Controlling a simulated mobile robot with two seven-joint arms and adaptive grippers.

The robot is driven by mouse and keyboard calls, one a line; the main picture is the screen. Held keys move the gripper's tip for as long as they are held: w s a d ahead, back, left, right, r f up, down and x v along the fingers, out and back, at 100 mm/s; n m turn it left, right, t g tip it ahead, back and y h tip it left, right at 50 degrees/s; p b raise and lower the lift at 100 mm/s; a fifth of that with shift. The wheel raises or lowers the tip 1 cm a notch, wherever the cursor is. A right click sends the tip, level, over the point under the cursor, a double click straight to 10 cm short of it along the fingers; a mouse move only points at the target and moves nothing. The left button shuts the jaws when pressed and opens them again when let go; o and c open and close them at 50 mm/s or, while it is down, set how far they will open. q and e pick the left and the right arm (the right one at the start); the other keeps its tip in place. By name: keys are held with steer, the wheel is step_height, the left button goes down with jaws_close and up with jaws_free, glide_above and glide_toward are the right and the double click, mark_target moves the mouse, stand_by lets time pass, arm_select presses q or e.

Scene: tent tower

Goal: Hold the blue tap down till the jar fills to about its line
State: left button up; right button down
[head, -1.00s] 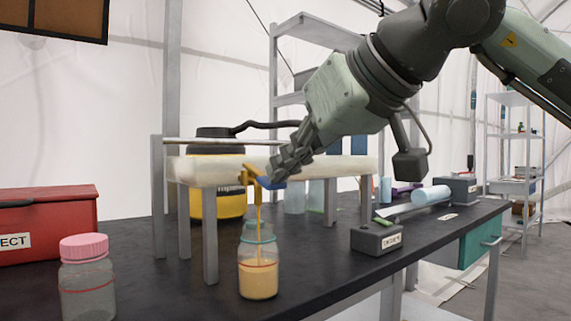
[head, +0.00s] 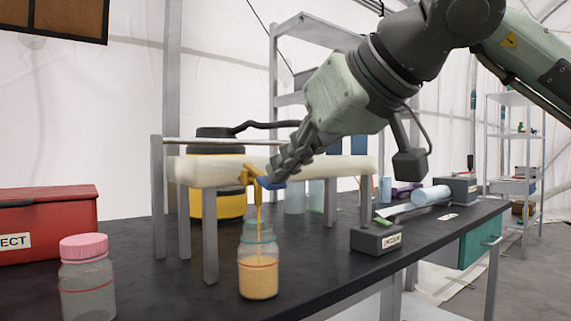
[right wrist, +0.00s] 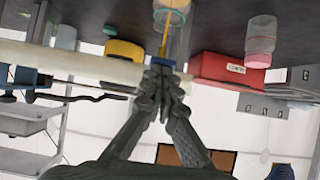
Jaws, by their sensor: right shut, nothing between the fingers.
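The blue tap lever (head: 271,184) sits on a yellow spout (head: 248,175) at the front of a pale raised trough (head: 205,172). My right gripper (head: 279,172) is shut and empty, its fingertips pressed on the lever from above; the right wrist view shows the fingertips (right wrist: 163,70) against the lever too. A thin orange stream runs from the spout into an open glass jar (head: 258,240) below. The orange liquid (head: 258,284) in it stands around the red line, seemingly a little above it. My left gripper is out of view.
A pink-lidded jar (head: 84,246) and a red box (head: 45,232) stand at the left. A yellow-and-black container (head: 215,205) is behind the trough. A small grey labelled block (head: 376,239) and a light-blue cylinder (head: 431,195) lie to the right.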

steer(key=shift+r, duration=0.1)
stand_by(0.8)
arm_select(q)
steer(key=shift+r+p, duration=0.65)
arm_select(e)
steer(key=shift+r, duration=0.7)
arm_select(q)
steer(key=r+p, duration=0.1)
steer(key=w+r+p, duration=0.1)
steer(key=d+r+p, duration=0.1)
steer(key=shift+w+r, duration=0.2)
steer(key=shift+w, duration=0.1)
arm_select(e)
steer(key=s+d+r, duration=0.5)
steer(key=s+r, duration=0.2)
steer(key=r, duration=0.3)
steer(key=shift+w, duration=0.1)
